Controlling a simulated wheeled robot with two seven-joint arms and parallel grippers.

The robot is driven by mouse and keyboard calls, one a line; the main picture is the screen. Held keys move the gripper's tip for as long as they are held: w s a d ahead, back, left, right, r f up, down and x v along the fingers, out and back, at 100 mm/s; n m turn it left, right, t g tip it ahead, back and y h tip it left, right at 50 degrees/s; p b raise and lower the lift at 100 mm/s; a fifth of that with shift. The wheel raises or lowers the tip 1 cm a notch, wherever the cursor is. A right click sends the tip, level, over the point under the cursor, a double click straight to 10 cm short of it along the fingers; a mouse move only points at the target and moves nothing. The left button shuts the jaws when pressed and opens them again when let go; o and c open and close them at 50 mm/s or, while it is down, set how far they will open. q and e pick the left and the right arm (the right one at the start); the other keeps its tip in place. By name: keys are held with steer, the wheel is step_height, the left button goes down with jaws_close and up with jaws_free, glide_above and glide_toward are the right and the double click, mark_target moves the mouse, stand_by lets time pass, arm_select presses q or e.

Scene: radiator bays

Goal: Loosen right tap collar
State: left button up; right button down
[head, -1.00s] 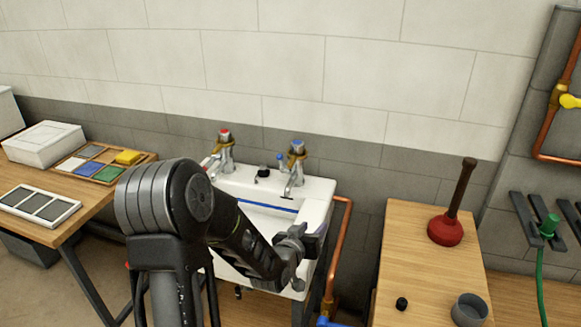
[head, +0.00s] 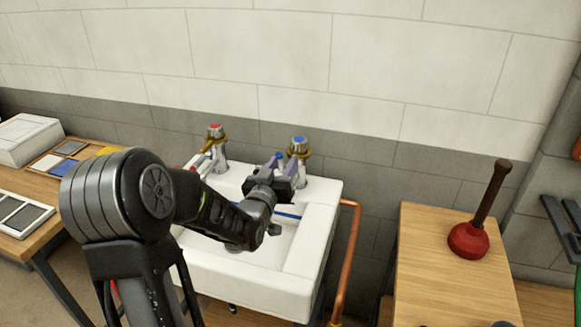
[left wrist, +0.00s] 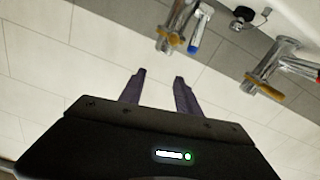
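The right tap (head: 299,162) stands at the back right of the white sink (head: 318,215), with a blue-marked top and a brass collar (head: 300,152) around its upper part. In the left wrist view the picture is turned over, and this collar (left wrist: 168,41) shows near the top, beyond my fingertips. My left gripper (head: 280,161) is in front of the right tap and hides part of it. In the left wrist view its two fingers (left wrist: 158,74) are apart with nothing between them. My right gripper is not in view.
The left tap (head: 216,150) has a red-marked top and its own brass collar. A copper pipe (head: 346,262) runs down the sink's right side. A wooden bench (head: 440,285) on the right bears a red plunger (head: 468,240). Another table (head: 38,182) stands at the left.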

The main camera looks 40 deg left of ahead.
arm_select(q)
step_height(320, 180, down, 6)
steer(key=b, duration=0.5)
steer(key=shift+w+a+r, duration=0.1)
steer(key=shift+w, duration=0.05)
steer(key=p+x, duration=0.1)
steer(key=x, duration=0.6)
steer(key=shift+w+a+p, duration=0.15)
steer(key=shift+w+p, duration=0.2)
steer(key=shift+c, duration=0.4)
jaws_close()
